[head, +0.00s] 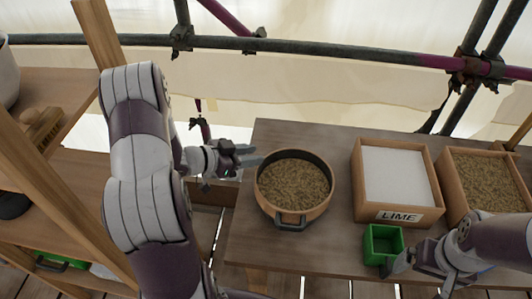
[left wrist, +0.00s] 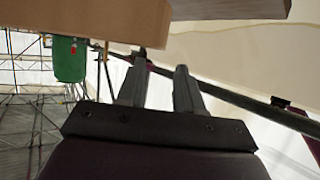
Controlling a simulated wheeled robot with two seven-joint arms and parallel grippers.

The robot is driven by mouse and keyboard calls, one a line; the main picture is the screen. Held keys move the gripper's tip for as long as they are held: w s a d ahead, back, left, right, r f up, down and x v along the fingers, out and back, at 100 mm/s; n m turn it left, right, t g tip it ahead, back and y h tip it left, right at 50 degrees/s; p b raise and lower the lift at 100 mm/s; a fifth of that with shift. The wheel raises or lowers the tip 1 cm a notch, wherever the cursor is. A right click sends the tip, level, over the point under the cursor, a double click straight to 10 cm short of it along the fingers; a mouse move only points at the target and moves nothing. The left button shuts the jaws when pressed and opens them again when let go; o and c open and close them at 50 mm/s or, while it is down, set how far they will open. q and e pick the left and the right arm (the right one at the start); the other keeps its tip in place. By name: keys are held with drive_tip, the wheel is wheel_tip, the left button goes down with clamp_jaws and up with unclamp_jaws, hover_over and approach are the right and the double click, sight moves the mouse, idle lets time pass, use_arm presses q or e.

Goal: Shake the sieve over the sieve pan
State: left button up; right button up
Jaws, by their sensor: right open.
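A round wooden-walled vessel (head: 265,207) with a dark inner rim and a grey front handle stands on the table, filled with brown grainy material. I take it for the sieve or its pan; I cannot tell whether one sits inside the other. My left gripper (head: 248,156) is beside its far left rim, fingers apart and empty. The left wrist view shows the two fingers (left wrist: 160,82) with a clear gap between them. My right gripper (head: 402,262) is open at the green box (head: 384,231), at its right front corner; its fingers are partly hidden.
A wooden box labelled LIME (head: 400,217) holds white powder. Another wooden box (head: 455,187) holds brown grains. Scaffold tubes (head: 330,49) run behind the table (head: 335,238). A wooden shelf (head: 60,200) with a brush (head: 42,128) stands at the left. Bare table lies between vessel and LIME box.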

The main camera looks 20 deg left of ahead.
sight(276, 153)
use_arm(q)
drive_tip(key=x, duration=0.8)
drive_tip(key=shift+s, duration=0.1)
clamp_jaws()
